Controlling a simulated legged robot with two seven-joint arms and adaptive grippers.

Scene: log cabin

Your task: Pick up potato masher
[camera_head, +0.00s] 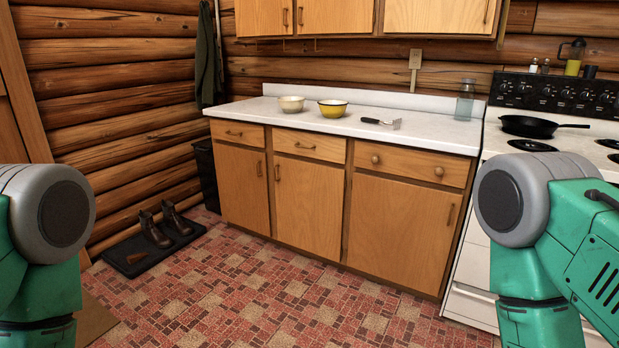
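The potato masher (381,122) lies flat on the white countertop (250,108), right of the bowls. It has a black handle at the left and a metal head at the right. Nothing touches it. Only the upper parts of my two green and grey arms show, at the left and right edges. Both of my grippers are out of view. I stand some way back from the counter.
A cream bowl (291,104) and a yellow bowl (333,108) stand left of the masher. A glass jar (465,100) stands at the right end. A stove with a black skillet (530,126) adjoins the counter. Boots (154,230) sit on a mat at left. The floor ahead is clear.

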